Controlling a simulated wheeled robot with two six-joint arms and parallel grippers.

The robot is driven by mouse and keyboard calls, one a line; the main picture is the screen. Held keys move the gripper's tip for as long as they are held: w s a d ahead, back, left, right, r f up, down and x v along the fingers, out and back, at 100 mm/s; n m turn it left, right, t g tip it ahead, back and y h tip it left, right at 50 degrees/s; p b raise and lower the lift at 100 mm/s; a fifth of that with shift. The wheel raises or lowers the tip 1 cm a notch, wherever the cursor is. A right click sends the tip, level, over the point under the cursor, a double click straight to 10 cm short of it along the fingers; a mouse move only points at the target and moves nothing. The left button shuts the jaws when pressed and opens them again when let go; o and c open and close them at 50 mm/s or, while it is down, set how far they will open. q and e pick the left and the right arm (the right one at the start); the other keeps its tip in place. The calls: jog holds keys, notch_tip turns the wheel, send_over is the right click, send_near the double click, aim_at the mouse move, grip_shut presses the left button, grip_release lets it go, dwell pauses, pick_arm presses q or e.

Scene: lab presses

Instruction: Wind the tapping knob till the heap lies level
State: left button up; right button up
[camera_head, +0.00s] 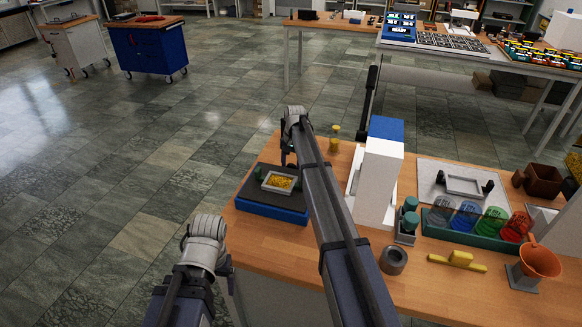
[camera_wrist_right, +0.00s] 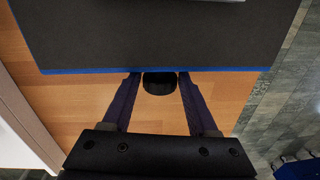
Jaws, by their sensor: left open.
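The tapping table is a blue base (camera_head: 271,212) with a dark top, at the left end of the wooden bench. A small pale frame (camera_head: 267,186) on it holds yellow grains (camera_head: 279,183); at this size I cannot tell how level they lie. The black tapping knob (camera_wrist_right: 159,84) sticks out from the blue edge in the right wrist view. In the head view my right arm hides the knob. My left gripper (camera_head: 224,267) is open and empty, off the bench's left edge.
A white and blue press (camera_head: 377,175) stands right of my right arm. Bottles (camera_head: 408,220), a rack of coloured flasks (camera_head: 465,235), a yellow brush (camera_head: 459,258), a dark ring (camera_head: 393,260) and an orange funnel (camera_head: 540,262) fill the right.

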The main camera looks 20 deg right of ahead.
grip_shut()
jog(key=shift+w+a+g+h, duration=0.2)
jog(key=shift+g+h, duration=0.2)
jog(key=shift+h, duration=0.1)
jog(key=shift+w+g+h, duration=0.1)
jog(key=shift+g+h, duration=0.2)
jog(key=shift+h, duration=0.1)
jog(key=shift+a+f+g+h+b, duration=0.15)
jog(key=shift+g+h+b, duration=0.3)
jog(key=shift+h, duration=0.25)
jog(key=shift+o, duration=2.1)
grip_release()
